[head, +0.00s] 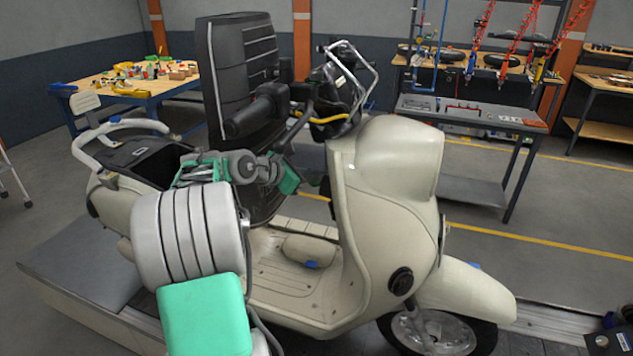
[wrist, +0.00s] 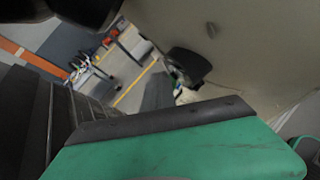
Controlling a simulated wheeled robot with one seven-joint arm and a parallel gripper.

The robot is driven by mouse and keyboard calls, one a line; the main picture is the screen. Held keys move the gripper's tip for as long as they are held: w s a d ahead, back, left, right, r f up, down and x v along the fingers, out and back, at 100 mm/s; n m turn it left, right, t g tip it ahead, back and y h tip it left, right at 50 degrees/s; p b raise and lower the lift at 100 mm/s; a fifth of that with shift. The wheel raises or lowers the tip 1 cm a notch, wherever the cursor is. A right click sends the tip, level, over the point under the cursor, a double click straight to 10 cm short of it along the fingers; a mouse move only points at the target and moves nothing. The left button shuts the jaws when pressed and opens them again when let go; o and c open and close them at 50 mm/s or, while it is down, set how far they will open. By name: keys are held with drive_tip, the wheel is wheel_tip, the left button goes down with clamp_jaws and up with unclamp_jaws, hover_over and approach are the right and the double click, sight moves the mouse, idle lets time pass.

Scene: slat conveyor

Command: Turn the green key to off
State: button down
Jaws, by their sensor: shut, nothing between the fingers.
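The cream scooter (head: 385,215) stands side-on on a low platform, its front to the right. My gripper (head: 290,181) is shut and empty, just behind the inner face of the leg shield, below the handlebar. The gripper's green body with its black edge (wrist: 165,122) fills the bottom of the wrist view. Ahead of it a black knob-like part (wrist: 188,65) sticks out beside the cream panel (wrist: 245,50). I cannot tell whether this is the key. No green key can be made out in either view; contact cannot be judged.
The handlebar (head: 345,75) with dark cables is above the gripper. A workbench with tools (head: 470,112) is at the back right, another bench (head: 125,83) at the back left. The floor between is clear.

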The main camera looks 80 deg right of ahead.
drive_tip(key=shift+a+f, duration=0.2)
drive_tip(key=shift+f, duration=0.7)
drive_tip(key=d+r+v, duration=0.1)
drive_tip(key=v, duration=0.7)
drive_tip(key=shift+a+r, duration=0.3)
drive_tip(key=shift+r, duration=0.15)
